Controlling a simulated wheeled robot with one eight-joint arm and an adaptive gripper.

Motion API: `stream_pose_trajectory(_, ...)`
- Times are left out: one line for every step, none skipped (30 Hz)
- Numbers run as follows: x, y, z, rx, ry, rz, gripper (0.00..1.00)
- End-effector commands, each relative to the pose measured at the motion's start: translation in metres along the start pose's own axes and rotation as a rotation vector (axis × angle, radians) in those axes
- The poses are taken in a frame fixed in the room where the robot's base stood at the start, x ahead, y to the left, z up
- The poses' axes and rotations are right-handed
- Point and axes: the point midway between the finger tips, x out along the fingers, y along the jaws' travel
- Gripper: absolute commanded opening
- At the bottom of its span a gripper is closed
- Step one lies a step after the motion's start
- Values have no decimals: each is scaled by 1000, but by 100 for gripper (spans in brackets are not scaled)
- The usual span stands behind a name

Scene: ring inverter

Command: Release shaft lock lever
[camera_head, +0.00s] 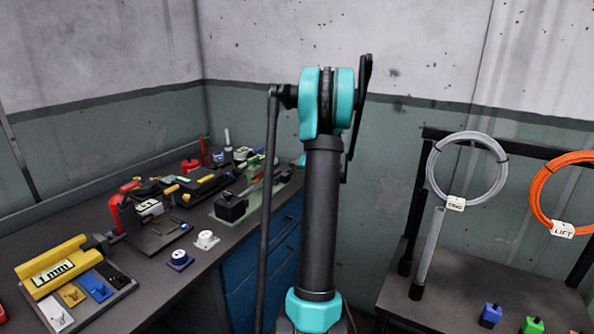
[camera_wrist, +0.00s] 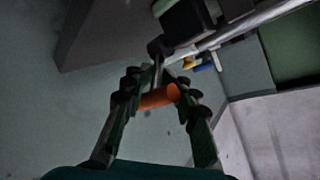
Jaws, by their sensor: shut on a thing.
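In the wrist view my gripper (camera_wrist: 158,84) has its two fingers on either side of an orange cylindrical grip (camera_wrist: 158,97), which looks like the handle of the shaft lock lever. A short dark rod (camera_wrist: 157,68) runs from near the grip up to a dark block (camera_wrist: 186,22). A pale shaft (camera_wrist: 240,28) runs past that block. In the head view a black block (camera_head: 231,207) stands on a green plate on the bench. My gripper and the orange grip are hidden there behind my own arm.
The dark workbench (camera_head: 180,285) holds a yellow "1 mm" fixture (camera_head: 52,264), a red tool (camera_head: 120,213) and small white and blue parts. A rack at right carries a grey coil (camera_head: 434,170) and an orange coil (camera_head: 541,196). Blue drawers (camera_head: 262,265) sit under the bench.

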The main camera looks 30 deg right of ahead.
Motion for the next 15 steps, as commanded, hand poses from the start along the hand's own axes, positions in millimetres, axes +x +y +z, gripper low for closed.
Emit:
stream_pose_trajectory(1,-5,-1,-23,-26,28,0)
stream_pose_trajectory(2,-6,-2,-37,-42,48,0)
stream_pose_trajectory(2,-7,-2,-54,-62,74,0)
stream_pose_trajectory(3,-8,-3,-66,-77,94,0)
stream_pose_trajectory(4,-10,-3,-79,-93,112,0)
stream_pose_trajectory(5,-11,-4,-96,-113,138,0)
stream_pose_trajectory(6,-12,-4,-107,-127,156,0)
stream_pose_trajectory(6,-13,-4,-119,-142,174,0)
stream_pose_trajectory(8,-14,-5,-134,-161,197,0)
stream_pose_trajectory(8,-15,-5,-146,-174,214,0)
stream_pose_trajectory(9,-15,-6,-156,-186,230,0)
stream_pose_trajectory(10,-16,-6,-169,-202,250,0)
stream_pose_trajectory(11,-17,-6,-179,-215,265,0)
stream_pose_trajectory(12,-18,-6,-188,-226,279,0)
stream_pose_trajectory(12,-18,-6,-199,-239,297,0)
